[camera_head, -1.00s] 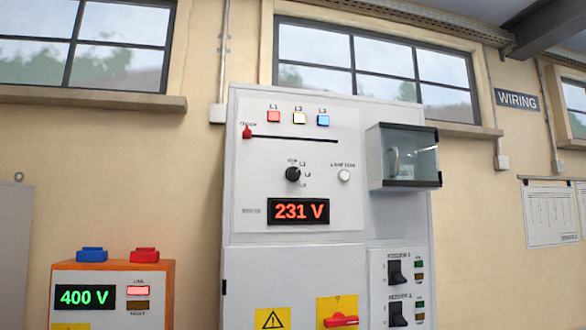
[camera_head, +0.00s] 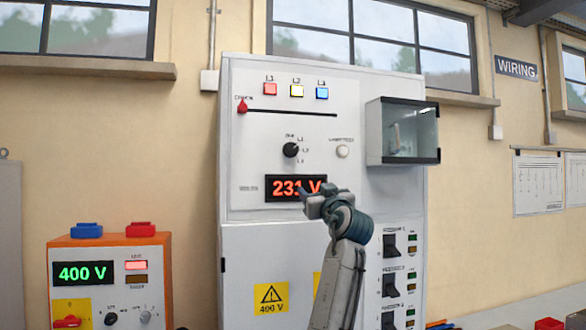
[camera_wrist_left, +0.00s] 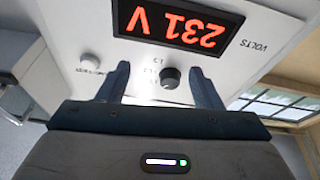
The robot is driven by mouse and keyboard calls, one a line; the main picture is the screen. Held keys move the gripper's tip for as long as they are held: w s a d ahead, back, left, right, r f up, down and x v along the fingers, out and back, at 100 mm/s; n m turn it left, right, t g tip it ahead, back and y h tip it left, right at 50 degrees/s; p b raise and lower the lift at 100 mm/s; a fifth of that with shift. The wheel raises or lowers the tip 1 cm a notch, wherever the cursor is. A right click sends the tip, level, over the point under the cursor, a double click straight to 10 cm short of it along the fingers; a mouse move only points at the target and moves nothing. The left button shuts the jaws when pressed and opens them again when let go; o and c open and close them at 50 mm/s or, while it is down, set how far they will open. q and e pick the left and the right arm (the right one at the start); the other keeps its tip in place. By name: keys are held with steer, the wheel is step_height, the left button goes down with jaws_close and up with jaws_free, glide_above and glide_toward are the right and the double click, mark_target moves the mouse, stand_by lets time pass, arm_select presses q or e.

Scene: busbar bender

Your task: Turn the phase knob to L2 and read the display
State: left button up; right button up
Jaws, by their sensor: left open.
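The phase knob (camera_head: 291,150) is a small black round knob on the white panel, with position labels L1 and others to its right. I cannot tell which label it points at. The display (camera_head: 283,188) below it shows 231 V in red. My left gripper (camera_head: 314,192) is open and empty, raised in front of the display's right end and partly covering it. In the left wrist view, the knob (camera_wrist_left: 170,78) lies between the two open fingers (camera_wrist_left: 160,70), apart from both. The display (camera_wrist_left: 176,22) appears upside down there. My right gripper is out of view.
The white lamp-test button (camera_head: 343,151) is right of the knob. A glass-fronted box (camera_head: 402,131) juts out at the cabinet's upper right. A red slider pointer (camera_head: 242,105) is above left. Black feeder switches (camera_head: 389,246) are lower right. An orange unit (camera_head: 150,270) showing 400 V stands left.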

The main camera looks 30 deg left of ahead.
arm_select(q)
steer(key=n+y, duration=0.2)
glide_toward(293, 149)
steer(key=shift+g, duration=0.3)
steer(key=p+x, duration=0.6)
steer(key=x, duration=0.1)
steer(key=shift+a+r+p, duration=0.15)
steer(key=shift+r+p, duration=0.15)
steer(key=shift+r, duration=0.2)
steer(key=shift+w+a+r+p, duration=0.1)
steer(key=shift+w+a+p, duration=0.2)
steer(key=shift+w+a, duration=0.2)
steer(key=shift+w, duration=0.05)
steer(key=c, duration=1)
